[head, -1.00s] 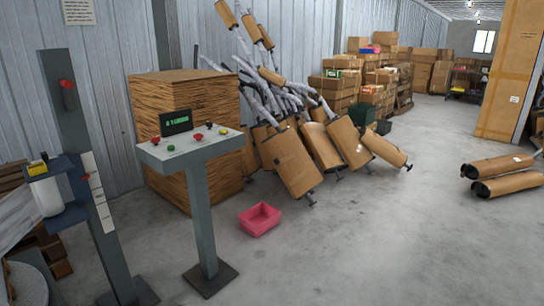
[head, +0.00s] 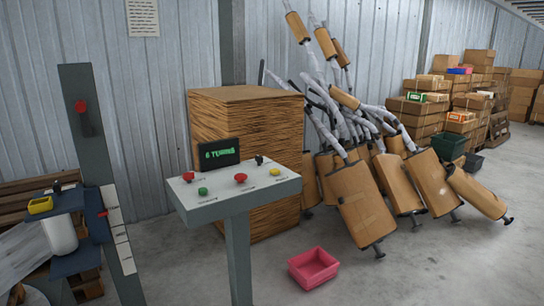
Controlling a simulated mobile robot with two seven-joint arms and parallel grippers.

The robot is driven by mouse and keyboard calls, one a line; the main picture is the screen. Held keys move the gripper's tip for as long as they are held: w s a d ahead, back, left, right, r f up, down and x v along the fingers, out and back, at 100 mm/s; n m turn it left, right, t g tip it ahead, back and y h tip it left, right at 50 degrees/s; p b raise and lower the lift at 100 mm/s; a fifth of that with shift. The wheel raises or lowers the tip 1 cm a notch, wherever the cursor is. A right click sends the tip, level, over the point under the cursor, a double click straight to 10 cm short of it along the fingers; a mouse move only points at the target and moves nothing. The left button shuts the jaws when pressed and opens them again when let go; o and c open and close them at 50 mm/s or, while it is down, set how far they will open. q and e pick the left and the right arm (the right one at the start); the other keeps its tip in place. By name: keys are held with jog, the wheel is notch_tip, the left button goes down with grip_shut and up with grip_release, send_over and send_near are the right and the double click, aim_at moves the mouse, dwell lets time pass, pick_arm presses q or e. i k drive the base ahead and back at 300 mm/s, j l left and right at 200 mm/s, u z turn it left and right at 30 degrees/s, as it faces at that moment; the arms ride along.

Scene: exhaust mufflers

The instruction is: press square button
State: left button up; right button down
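A grey control panel (head: 235,200) stands on a grey post in the middle left of the head view. Its sloped top carries a red button (head: 188,177) at the left, a green button (head: 203,191) near the front, a larger red button (head: 241,178) in the middle and a yellow button (head: 275,172) at the right. A small black knob (head: 259,160) sits at the back right. A black display (head: 219,154) with green text stands at its back edge. The buttons are too small to tell whether any is square. Neither of my grippers is in view.
A grey column (head: 90,140) with a red button (head: 80,107) and a blue carriage (head: 75,205) stands at the left. A brown crate (head: 245,110) stands behind the panel. Wrapped mufflers (head: 360,205) lean beside it. A pink bin (head: 313,268) lies on the floor; floor at the lower right is clear.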

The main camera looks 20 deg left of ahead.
aim_at(274, 171)
jog(key=i+l+u, duration=0.15)
jog(key=i+u, duration=0.25)
jog(key=i, duration=0.15)
jog(key=i+l+u, duration=0.8)
jog(key=i, duration=0.2)
jog(key=i+l+u, duration=0.4)
jog(key=l, duration=0.25)
jog(key=k+j, duration=0.05)
